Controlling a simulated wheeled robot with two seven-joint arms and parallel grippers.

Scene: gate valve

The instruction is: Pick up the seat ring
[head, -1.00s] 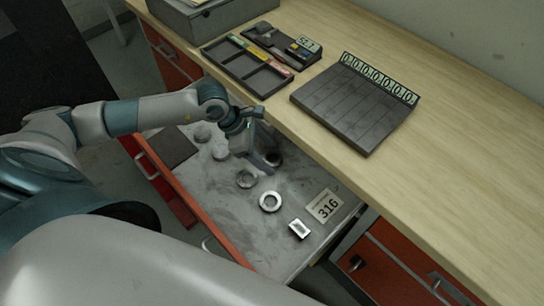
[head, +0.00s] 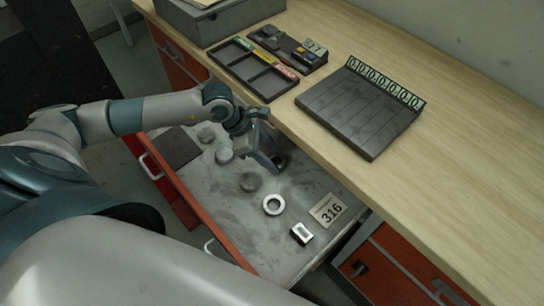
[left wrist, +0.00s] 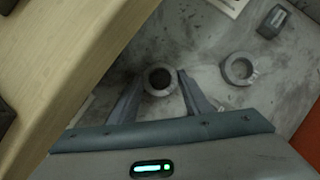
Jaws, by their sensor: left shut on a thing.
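A grey ring with a dark centre, the seat ring as far as I can tell, sits in the open drawer (head: 222,222) below the bench edge. In the left wrist view the ring (left wrist: 160,69) lies between my fingertips. My left gripper (left wrist: 160,84) is shut on it. In the head view my left gripper (head: 274,168) points down into the drawer beside the bench front and hides most of the ring. I cannot tell whether the ring is clear of the drawer floor. My right gripper is not in view.
A bright ring (head: 265,206), a small rectangular block (head: 301,234), a card reading 316 (head: 328,210) and several dull round pieces (head: 250,182) lie in the drawer. The bench top (head: 430,185) overhangs close to my gripper.

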